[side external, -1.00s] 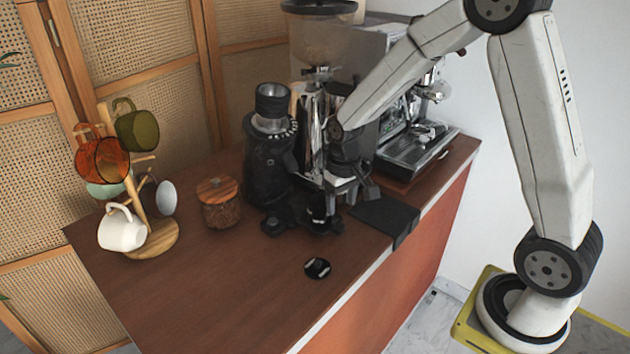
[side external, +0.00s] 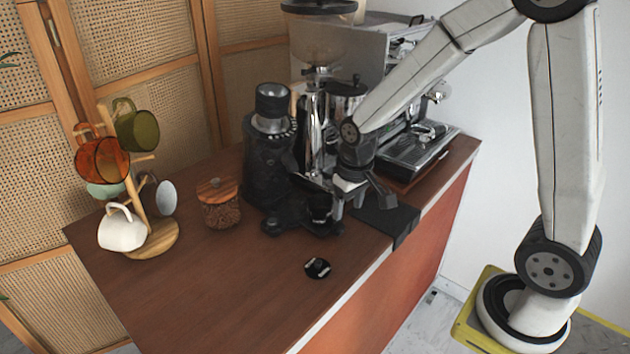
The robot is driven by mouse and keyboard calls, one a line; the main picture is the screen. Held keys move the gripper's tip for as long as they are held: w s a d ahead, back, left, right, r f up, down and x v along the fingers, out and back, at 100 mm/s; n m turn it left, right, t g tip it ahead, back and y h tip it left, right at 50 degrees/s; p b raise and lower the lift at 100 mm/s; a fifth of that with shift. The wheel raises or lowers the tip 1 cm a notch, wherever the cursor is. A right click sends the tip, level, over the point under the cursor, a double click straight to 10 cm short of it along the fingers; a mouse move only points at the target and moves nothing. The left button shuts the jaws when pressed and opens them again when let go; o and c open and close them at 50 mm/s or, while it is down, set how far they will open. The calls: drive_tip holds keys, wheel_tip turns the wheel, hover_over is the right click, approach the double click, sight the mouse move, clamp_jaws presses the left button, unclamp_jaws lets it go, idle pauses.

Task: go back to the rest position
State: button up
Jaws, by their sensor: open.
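My gripper (side external: 364,201) hangs at the end of my white arm, pointing down just above the front edge of the counter and the black mat (side external: 388,217). It is open, and I see nothing held between its fingers. It is to the right of the grinder base (side external: 300,225), close to it in the picture; the exact gap is hard to tell. My wrist hides part of the equipment behind.
A black grinder (side external: 270,165), a tall hopper grinder (side external: 322,50) and an espresso machine (side external: 425,150) crowd the back. A lidded jar (side external: 220,212), mug tree (side external: 160,238) and small black disc (side external: 317,268) stand left and in front. The front-left counter (side external: 230,300) is clear.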

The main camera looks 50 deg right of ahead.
drive_tip(key=s+a+n+t, duration=0.1)
drive_tip(key=s+a, duration=0.2)
drive_tip(key=s, duration=0.4)
drive_tip(key=shift+s+a+n+t, duration=0.2)
drive_tip(key=shift+n+t, duration=0.1)
drive_tip(key=shift+n, duration=0.1)
